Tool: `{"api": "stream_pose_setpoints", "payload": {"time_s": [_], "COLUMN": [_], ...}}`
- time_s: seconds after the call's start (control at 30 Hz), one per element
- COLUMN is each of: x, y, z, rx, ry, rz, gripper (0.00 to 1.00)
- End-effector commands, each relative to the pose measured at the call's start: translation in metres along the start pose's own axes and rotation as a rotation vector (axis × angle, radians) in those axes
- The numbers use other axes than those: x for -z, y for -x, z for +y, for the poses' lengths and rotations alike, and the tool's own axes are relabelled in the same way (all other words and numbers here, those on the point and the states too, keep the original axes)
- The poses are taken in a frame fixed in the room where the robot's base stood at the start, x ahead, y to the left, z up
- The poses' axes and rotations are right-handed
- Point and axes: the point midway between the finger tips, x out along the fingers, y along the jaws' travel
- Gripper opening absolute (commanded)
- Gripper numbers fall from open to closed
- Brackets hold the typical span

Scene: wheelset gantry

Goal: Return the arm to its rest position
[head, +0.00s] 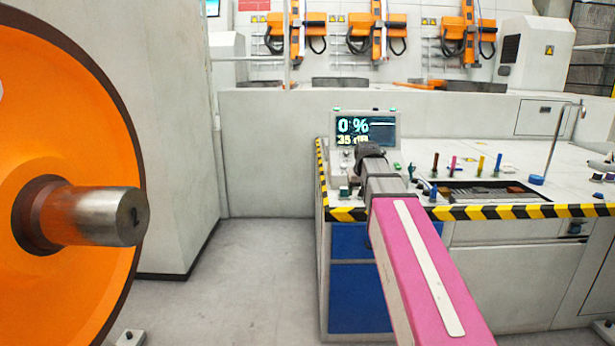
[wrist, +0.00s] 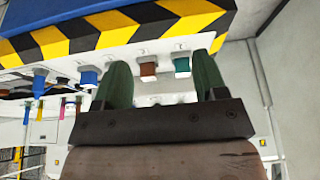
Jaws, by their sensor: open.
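My arm, with its pink link, reaches forward from the lower right of the head view. My gripper (head: 368,150) is over the left front part of the workbench (head: 510,160), just in front of the small display. In the wrist view my gripper (wrist: 163,80) shows two dark green fingers standing apart, with nothing held between them. Beyond the fingers are a brown block (wrist: 148,70) and a teal block (wrist: 182,66) on the bench. In the head view the fingertips are small and partly hidden by my wrist.
A yellow-black striped edge (head: 490,212) lines the bench front. Several coloured upright tools stand behind a dark tray (head: 490,192). A large orange wheel (head: 70,110) with a steel axle end (head: 110,216) fills the left. Floor (head: 250,270) between is clear.

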Motion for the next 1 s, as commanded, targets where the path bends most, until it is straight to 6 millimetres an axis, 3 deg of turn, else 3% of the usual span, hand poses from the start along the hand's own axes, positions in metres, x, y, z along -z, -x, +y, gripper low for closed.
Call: {"api": "stream_pose_setpoints", "payload": {"time_s": [0.03,0.2,0.5,0.8,1.0], "x": [-0.019,-0.071,-0.168,-0.269,-0.313], "y": [-0.016,-0.065,-0.135,-0.184,-0.2], "z": [0.0,-0.001,-0.002,-0.004,-0.004], "rx": [0.0,0.001,0.001,0.002,0.002], "ry": [-0.001,-0.003,-0.006,-0.01,-0.012], "rz": [-0.023,-0.088,-0.203,-0.315,-0.364], "gripper": [0.65,0.65,0.65,0.65,0.65]}}
